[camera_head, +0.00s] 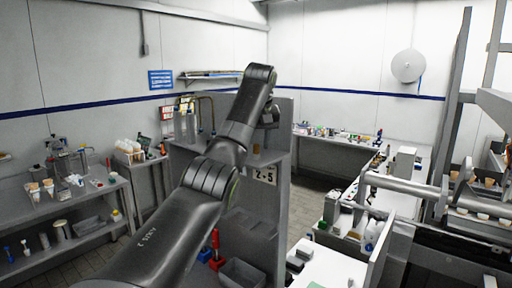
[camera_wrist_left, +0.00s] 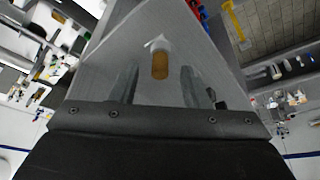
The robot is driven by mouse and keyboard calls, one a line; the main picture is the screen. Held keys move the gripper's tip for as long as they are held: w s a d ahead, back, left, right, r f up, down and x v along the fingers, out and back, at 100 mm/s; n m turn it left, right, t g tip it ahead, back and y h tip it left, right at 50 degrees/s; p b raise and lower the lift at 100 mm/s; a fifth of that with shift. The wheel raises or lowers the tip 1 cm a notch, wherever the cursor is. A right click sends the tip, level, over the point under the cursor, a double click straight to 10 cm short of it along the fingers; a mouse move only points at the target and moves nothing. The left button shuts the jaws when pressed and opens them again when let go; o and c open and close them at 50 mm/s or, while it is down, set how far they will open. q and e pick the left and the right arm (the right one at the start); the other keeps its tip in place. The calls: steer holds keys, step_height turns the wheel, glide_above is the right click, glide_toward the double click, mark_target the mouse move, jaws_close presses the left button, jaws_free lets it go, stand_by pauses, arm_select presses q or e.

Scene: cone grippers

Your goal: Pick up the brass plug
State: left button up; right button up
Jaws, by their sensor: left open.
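The brass plug (camera_wrist_left: 160,66) is a small brownish-gold cylinder on a grey surface in the left wrist view. A whitish piece adjoins its far end; I cannot tell whether it is part of the plug. My left gripper (camera_wrist_left: 159,84) is open, its two grey fingers spread to either side of the plug's line. The plug shows in the gap near the fingertips, apart from both fingers. My right gripper is not in view.
The grey shelf unit (camera_head: 283,150) carries a "2-5" label (camera_head: 264,175). Thin bent brass-coloured pipes (camera_head: 205,100) stand at its left. Red items (camera_head: 215,240) and a grey bin (camera_head: 242,273) are lower down. A cluttered bench (camera_head: 85,188) stands at the left.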

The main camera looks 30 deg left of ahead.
arm_select(q)
steer(key=shift+d, duration=0.1)
steer(key=shift+c, duration=0.8)
jaws_close()
